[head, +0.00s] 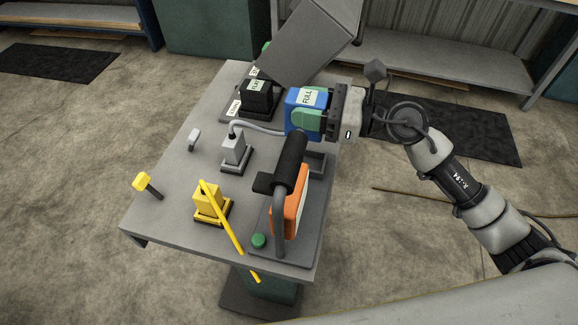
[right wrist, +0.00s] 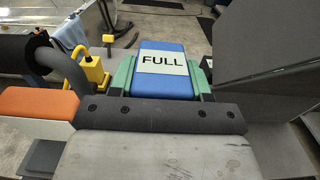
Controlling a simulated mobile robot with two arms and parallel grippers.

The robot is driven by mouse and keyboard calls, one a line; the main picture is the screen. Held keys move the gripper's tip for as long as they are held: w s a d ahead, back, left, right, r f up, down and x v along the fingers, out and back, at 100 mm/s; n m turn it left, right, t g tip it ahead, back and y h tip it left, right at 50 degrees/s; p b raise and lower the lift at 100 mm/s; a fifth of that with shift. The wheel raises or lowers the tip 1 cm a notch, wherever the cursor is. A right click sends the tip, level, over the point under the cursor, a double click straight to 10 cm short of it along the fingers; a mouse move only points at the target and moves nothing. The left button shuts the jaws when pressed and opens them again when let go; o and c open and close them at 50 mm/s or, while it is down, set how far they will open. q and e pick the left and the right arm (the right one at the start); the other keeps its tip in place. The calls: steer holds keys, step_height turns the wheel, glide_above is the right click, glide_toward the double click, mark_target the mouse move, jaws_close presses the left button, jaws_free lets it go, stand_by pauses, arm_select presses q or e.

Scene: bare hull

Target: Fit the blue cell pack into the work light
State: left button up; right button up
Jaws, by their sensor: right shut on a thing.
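The blue cell pack (head: 293,101) has a white label reading FULL. My right gripper (head: 308,121) is shut on it, with green fingers on its sides, above the table's far right part. The pack also shows in the right wrist view (right wrist: 161,83), between the green fingers. The work light (head: 291,212) has an orange body, a grey tube frame and a black handle, and stands at the table's near right. Its orange part (right wrist: 38,103) shows at the left in the right wrist view. The held pack is apart from it. My left gripper is not in view.
The grey table (head: 165,213) carries a black pack (head: 257,100), a grey block (head: 234,151) with a cable, and a yellow block (head: 208,200) with a slanting yellow rod. A large tilted grey panel (head: 304,42) rises behind the held pack. The table's left part has some free room.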

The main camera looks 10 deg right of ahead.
glide_above(308, 150)
steer(key=s, duration=0.2)
steer(key=f, duration=0.6)
steer(key=shift+s+a+f, duration=0.1)
steer(key=shift+a+f, duration=0.05)
steer(key=shift+a, duration=0.25)
step_height(308, 150, down, 3)
steer(key=shift+s+f, duration=0.1)
steer(key=shift+s, duration=0.05)
steer(key=shift+c, duration=0.4)
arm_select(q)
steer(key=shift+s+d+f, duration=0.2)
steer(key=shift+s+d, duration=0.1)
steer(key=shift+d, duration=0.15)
arm_select(e)
steer(key=shift+s+f, duration=0.2)
steer(key=shift+f, duration=0.3)
jaws_close()
steer(key=o, duration=1)
jaws_free()
steer(key=shift+w+f, duration=0.1)
steer(key=shift+c, duration=0.2)
steer(key=shift+o, duration=1.4)
steer(key=shift+w+a, duration=0.1)
steer(key=shift+w, duration=0.15)
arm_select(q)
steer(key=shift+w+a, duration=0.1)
arm_select(e)
steer(key=shift+s+r, duration=0.1)
steer(key=shift+r, duration=0.15)
